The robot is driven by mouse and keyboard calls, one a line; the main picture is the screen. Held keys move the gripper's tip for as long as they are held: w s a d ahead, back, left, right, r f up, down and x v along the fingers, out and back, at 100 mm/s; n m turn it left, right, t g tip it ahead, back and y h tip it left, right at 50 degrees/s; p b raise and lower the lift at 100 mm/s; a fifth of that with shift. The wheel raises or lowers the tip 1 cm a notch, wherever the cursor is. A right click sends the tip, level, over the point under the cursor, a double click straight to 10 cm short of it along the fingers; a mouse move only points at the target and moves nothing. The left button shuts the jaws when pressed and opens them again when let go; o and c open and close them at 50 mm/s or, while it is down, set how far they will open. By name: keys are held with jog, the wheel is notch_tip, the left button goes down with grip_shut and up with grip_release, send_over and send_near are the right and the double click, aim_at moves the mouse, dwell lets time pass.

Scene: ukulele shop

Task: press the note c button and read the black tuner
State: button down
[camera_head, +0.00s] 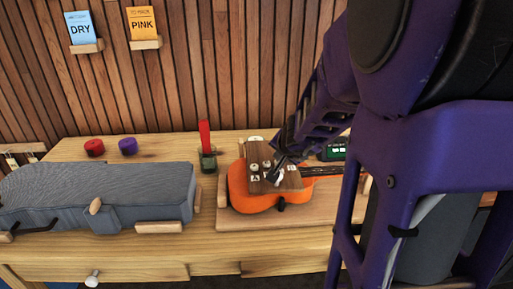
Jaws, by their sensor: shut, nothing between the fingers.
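An orange ukulele (240,196) lies on a wooden board on the table. A brown panel (259,152) on its body carries several small pale buttons (255,167). One label looks like an A; the other letters are too small to read, so I cannot tell which is note C. My gripper (279,172) is shut and empty, its tip low over the panel, covering part of it. I cannot tell whether it touches a button. A dark device with a green display, seemingly the tuner (335,151), stands right of the panel, partly hidden by my arm. Its reading is not legible.
A grey case (95,193) fills the table's left side. A red piece (94,147) and a purple piece (128,146) sit behind it. A green jar with a red upright piece (205,140) stands left of the ukulele. DRY (81,28) and PINK (142,23) cards hang on the slatted wall.

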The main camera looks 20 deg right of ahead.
dwell(0.3)
jog(key=shift+r+p, duration=0.85)
jog(key=shift+r, duration=0.1)
notch_tip(320, 180, up, 5)
jog(key=p, duration=0.4)
jog(key=shift+p, duration=0.35)
